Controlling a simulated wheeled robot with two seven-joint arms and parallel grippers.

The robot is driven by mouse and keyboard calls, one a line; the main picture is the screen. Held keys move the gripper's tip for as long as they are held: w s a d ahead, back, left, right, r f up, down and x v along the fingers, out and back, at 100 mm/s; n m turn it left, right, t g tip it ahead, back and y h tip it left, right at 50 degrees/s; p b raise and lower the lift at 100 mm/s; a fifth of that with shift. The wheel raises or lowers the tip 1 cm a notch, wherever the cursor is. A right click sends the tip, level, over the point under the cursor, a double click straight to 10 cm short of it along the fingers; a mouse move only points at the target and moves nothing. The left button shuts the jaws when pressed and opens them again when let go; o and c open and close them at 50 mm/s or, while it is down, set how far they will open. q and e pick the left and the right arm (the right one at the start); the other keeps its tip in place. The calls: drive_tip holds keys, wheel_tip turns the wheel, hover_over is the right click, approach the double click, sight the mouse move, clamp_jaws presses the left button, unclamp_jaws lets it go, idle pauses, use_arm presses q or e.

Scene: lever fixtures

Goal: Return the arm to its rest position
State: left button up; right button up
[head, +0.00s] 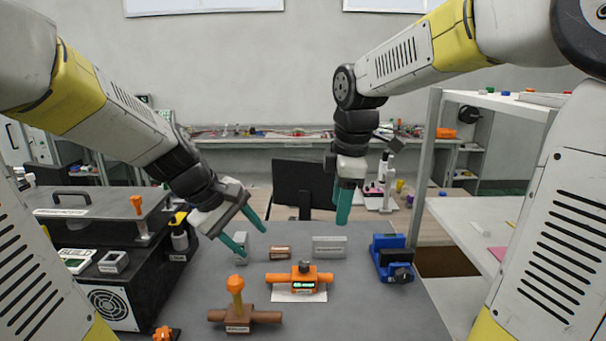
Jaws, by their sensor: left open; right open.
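My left gripper (251,241) is open and empty, above the back left of the grey table, with its teal fingers pointing down and to the right. My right gripper (342,208) is open and empty, high over the back of the table, with its fingers pointing down. A brown pipe fixture (238,317) with an upright orange lever (236,288) stands at the front left of the table. An orange pipe fixture (303,279) with a black knob and a small green display stands in the middle. Neither gripper touches these fixtures.
A blue vise-like device (391,258) stands on the right of the table (365,315). A grey block (329,246) and a small copper-coloured part (280,253) lie behind the orange fixture. A black box (113,295) with a fan and an orange-topped lever (139,213) stands at left.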

use_arm(q)
drive_tip(key=s+a+r+m+t+y, duration=0.2)
drive_tip(key=s+r+m, duration=0.4)
drive_tip(key=s+m, duration=0.4)
drive_tip(key=shift+s+a+r, duration=0.15)
drive_tip(key=shift+s+a, duration=0.15)
drive_tip(key=shift+s, duration=0.55)
use_arm(e)
drive_tip(key=s+d+m+t+y, duration=0.1)
drive_tip(key=s+d+m+t, duration=0.3)
drive_tip(key=s+m, duration=1)
drive_tip(key=d+m, duration=0.2)
drive_tip(key=m, duration=0.1)
drive_tip(key=shift+d, duration=0.15)
